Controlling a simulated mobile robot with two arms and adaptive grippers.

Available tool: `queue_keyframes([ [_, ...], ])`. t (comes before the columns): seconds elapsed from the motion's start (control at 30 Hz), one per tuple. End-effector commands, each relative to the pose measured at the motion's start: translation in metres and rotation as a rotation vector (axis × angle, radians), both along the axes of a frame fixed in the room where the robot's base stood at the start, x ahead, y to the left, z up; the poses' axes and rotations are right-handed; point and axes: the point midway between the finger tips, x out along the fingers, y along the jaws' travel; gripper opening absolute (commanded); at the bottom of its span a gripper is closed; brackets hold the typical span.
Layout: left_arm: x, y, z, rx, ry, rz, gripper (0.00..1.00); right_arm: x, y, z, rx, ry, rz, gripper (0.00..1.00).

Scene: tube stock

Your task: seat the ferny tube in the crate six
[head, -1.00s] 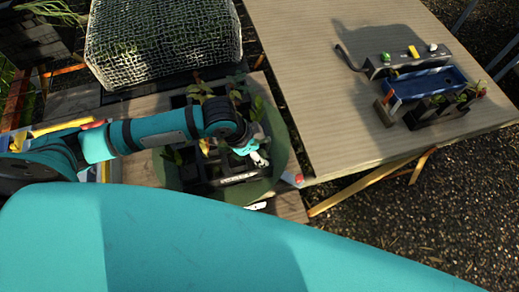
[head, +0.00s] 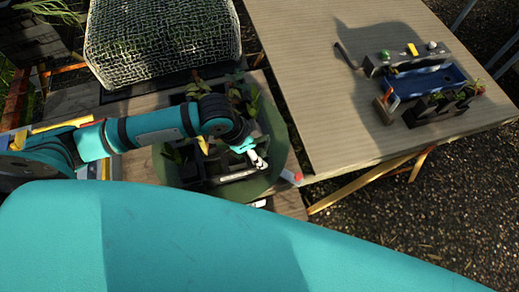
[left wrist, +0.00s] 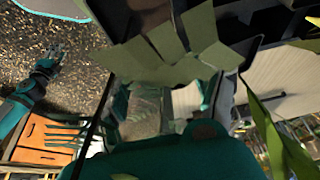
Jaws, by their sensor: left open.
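My left gripper (head: 259,161) is open, low over the near right part of a black crate (head: 238,177) on a round green tray (head: 283,140). The crate has a pale label, too small to read. Several leafy plants (head: 252,103) stand in black crates on this tray, partly hidden by my left arm. I cannot tell which is the ferny tube. In the left wrist view, broad green leaves (left wrist: 185,45) are close in front of the camera and hide much between the fingers. A teal arm, seemingly my right, ends in a small gripper (left wrist: 52,62) there; its jaws are unclear.
A wire-mesh cage (head: 160,40) with greenery stands behind the tray. On the wooden table (head: 330,90) at right are a grey box (head: 405,60) with coloured knobs, a blue tray (head: 430,80) and a black crate (head: 440,108) of plants. The table's left part is clear.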

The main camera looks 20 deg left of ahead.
Motion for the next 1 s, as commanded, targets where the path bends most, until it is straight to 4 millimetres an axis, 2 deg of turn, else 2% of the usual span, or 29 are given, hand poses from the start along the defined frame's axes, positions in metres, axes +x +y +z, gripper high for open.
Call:
queue_keyframes([
  [0.3, -0.014, 0.021, 0.065, -0.001, -0.007, 0.000, 0.72, 0.000, 0.001, 0.000, 0.001, 0.000, -0.001, 0.33],
  [0.5, -0.021, 0.029, 0.091, -0.002, -0.005, -0.002, 0.72, 0.000, 0.001, 0.000, 0.001, 0.000, -0.001, 0.33],
  [0.67, -0.024, 0.031, 0.099, -0.004, -0.002, -0.001, 0.72, 0.000, 0.001, 0.000, 0.001, 0.000, -0.001, 0.33],
  [1.0, -0.024, 0.031, 0.099, -0.003, -0.002, -0.002, 0.72, 0.000, 0.001, 0.000, 0.001, 0.000, -0.001, 0.33],
])
